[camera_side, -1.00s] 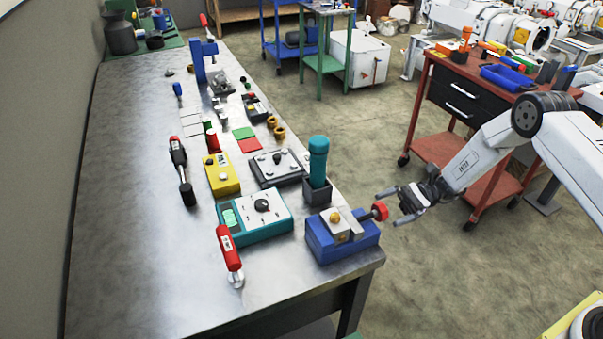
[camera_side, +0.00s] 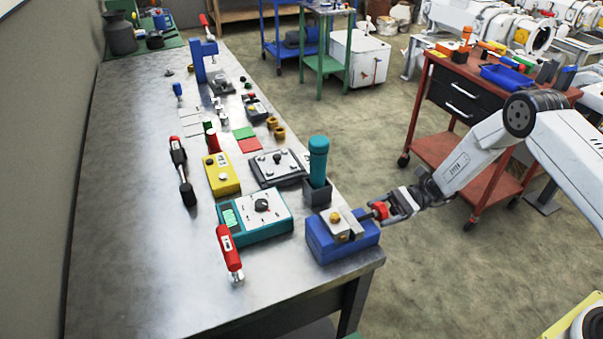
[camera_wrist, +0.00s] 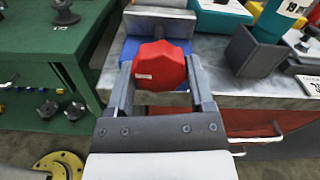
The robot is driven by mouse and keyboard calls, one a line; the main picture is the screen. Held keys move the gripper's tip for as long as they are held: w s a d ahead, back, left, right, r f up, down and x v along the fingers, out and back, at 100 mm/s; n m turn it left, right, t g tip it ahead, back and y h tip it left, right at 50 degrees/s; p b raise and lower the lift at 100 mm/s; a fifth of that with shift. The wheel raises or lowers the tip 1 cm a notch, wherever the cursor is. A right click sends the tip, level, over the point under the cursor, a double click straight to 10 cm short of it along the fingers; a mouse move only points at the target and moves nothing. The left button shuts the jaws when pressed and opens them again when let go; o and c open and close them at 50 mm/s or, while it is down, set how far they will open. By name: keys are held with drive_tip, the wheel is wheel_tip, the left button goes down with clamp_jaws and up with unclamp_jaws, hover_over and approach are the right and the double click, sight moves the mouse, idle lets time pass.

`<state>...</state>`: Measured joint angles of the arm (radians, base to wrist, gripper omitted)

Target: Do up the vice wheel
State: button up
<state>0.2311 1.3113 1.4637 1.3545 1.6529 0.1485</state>
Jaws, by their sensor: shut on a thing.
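The blue vice (camera_side: 345,240) sits at the near right corner of the metal bench, with grey jaws and a yellow round piece (camera_side: 335,217) between or on them. Its red wheel (camera_side: 380,210) faces right, past the bench edge. My gripper (camera_side: 385,208) is at the wheel, its two fingers on either side of it and shut on it. In the wrist view the red wheel (camera_wrist: 158,66) is a faceted knob between the two grey fingers of my gripper (camera_wrist: 160,85), with the grey vice jaw behind. The vice's screw is mostly hidden by the wheel.
A teal-handled tool stands in a dark holder (camera_side: 317,190) just behind the vice. A teal meter box (camera_side: 255,217) and a red-handled tool (camera_side: 229,252) lie to the left. The red cart (camera_side: 470,120) stands behind my arm.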

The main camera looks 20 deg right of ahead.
drive_tip(key=shift+n, duration=0.5)
drive_tip(key=n, duration=0.3)
drive_tip(key=shift+w+n, duration=0.1)
drive_tip(key=shift+n, duration=0.2)
drive_tip(key=n, duration=0.4)
drive_tip(key=shift+r+n, duration=0.15)
drive_tip(key=shift+n, duration=0.15)
drive_tip(key=n, duration=0.4)
drive_tip(key=shift+w, duration=0.1)
drive_tip(key=n, duration=0.5)
drive_tip(key=shift+r, duration=0.15)
drive_tip(key=shift+n, duration=0.3)
drive_tip(key=o, duration=1.2)
drive_tip(key=shift+o, duration=0.2)
drive_tip(key=shift+d, duration=0.15)
